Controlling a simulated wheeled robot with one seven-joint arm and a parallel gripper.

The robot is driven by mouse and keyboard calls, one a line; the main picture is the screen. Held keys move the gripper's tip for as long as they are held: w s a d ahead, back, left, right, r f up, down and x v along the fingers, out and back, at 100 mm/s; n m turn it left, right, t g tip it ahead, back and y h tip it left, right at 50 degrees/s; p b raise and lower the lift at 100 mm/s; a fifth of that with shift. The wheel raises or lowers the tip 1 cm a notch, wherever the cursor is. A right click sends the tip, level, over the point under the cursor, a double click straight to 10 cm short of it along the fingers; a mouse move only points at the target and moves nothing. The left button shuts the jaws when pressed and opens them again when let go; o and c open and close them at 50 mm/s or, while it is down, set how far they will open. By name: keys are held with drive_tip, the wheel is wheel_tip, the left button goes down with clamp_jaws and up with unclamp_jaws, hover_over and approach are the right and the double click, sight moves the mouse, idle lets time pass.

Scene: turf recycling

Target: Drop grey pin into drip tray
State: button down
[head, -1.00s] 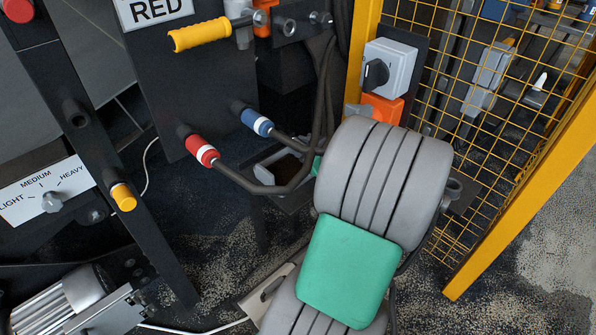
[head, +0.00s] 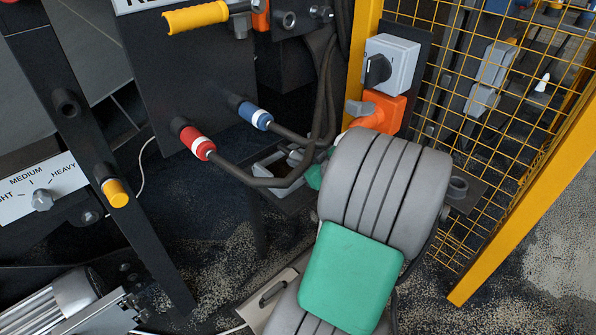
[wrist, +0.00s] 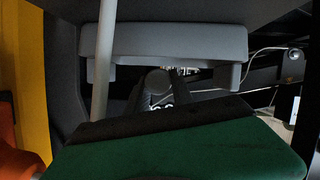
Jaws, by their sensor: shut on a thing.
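The drip tray (head: 268,178) is a small, shallow grey open box low under the hoses in the head view. My gripper (head: 297,157) shows only in part, at the tray's right side, with my grey and green arm covering the rest. In the wrist view my gripper (wrist: 160,75) is dim, below a grey crossbar. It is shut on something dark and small. I take this to be the grey pin, but its shape is hard to make out. I cannot tell whether the pin is over the tray or inside its rim.
Hoses with a red connector (head: 197,143) and a blue connector (head: 256,116) pass just above the tray. An orange block (head: 383,112) under a grey switch box (head: 390,62) and a yellow mesh guard (head: 470,120) stand right. A yellow handle (head: 195,17) is above.

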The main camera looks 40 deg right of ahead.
idle(0.3)
drive_tip(key=c, duration=1)
unclamp_jaws()
drive_tip(key=shift+c, duration=0.2)
drive_tip(key=p+v, duration=0.3)
drive_tip(key=v, duration=0.4)
drive_tip(key=shift+s+d+r, duration=0.1)
drive_tip(key=shift+s+r, duration=0.05)
drive_tip(key=shift+r, duration=0.05)
drive_tip(key=shift+s, duration=0.2)
